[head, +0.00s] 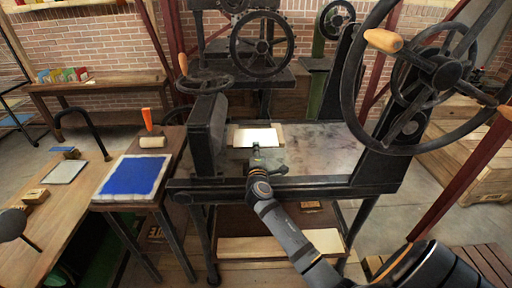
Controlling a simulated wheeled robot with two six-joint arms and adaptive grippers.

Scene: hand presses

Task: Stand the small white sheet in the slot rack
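A small white sheet (255,137) lies flat on a beige board (239,128) on the bed of the middle press. My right gripper (256,151) is at the near edge of the sheet, its arm coming in from the lower right. It is too small to tell whether its fingers are open or shut, or whether they touch the sheet. Several coloured cards (62,75) stand on the back left bench, in what may be the slot rack; the rack itself is not clear. My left gripper does not show.
The press bed (325,140) is bare right of the sheet. A blue slab (133,175) lies on a side stand. A wooden table (70,210) is at the left.

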